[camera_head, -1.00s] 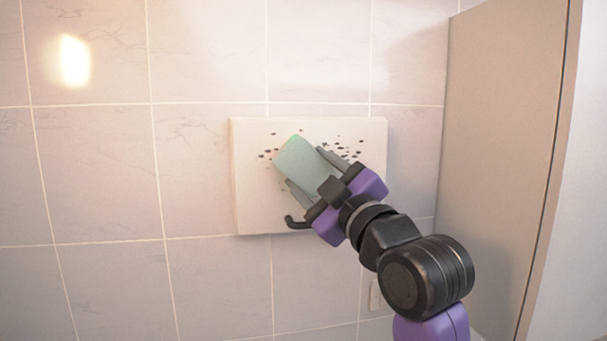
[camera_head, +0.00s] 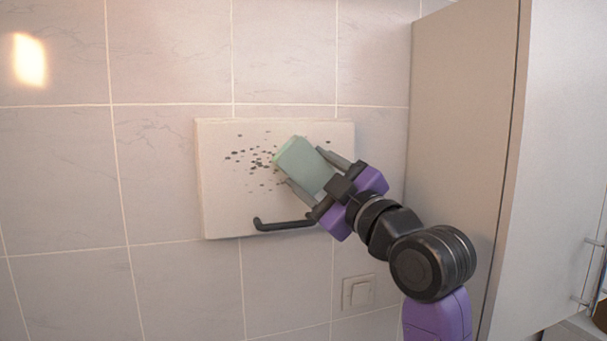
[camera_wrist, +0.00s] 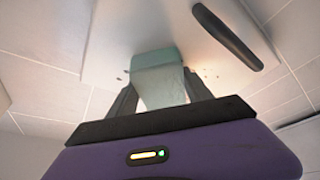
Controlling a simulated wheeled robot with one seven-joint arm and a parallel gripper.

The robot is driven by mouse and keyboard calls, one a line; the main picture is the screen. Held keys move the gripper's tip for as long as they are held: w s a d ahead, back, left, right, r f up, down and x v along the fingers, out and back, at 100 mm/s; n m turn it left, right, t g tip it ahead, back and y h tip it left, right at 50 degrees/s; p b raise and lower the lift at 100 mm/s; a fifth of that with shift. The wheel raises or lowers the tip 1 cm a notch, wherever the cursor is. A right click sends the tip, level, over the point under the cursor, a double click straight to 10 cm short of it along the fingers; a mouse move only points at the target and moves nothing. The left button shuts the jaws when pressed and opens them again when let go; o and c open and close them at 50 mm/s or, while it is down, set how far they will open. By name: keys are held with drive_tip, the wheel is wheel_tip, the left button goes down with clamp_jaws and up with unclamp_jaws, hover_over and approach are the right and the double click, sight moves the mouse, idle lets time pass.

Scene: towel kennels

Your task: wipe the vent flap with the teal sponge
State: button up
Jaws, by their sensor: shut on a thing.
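The vent flap (camera_head: 222,200) is a pale square panel on the tiled wall, with a black handle (camera_head: 285,225) along its lower edge. Dark specks (camera_head: 258,160) cover its upper middle, left of the sponge, with a few to the right. My gripper (camera_head: 318,172) is shut on the teal sponge (camera_head: 300,163), one finger on each side. The sponge is tilted and its far end is at the flap's face; firm contact is hard to tell. In the wrist view the sponge (camera_wrist: 158,80) stands between the fingers against the flap (camera_wrist: 120,35), and the handle (camera_wrist: 228,37) is at upper right.
A tall beige cabinet or partition (camera_head: 460,150) stands close to the right of my arm. A wall switch (camera_head: 358,291) sits below the flap. The tiled wall (camera_head: 60,180) to the left is clear.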

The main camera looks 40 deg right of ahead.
sight(331, 173)
drive_tip(key=shift+s+d, duration=0.3)
drive_tip(key=shift+d, duration=0.45)
drive_tip(key=shift+s+d, duration=0.3)
drive_tip(key=shift+d, duration=0.45)
drive_tip(key=shift+d+b, duration=0.1)
drive_tip(key=shift+b, duration=0.2)
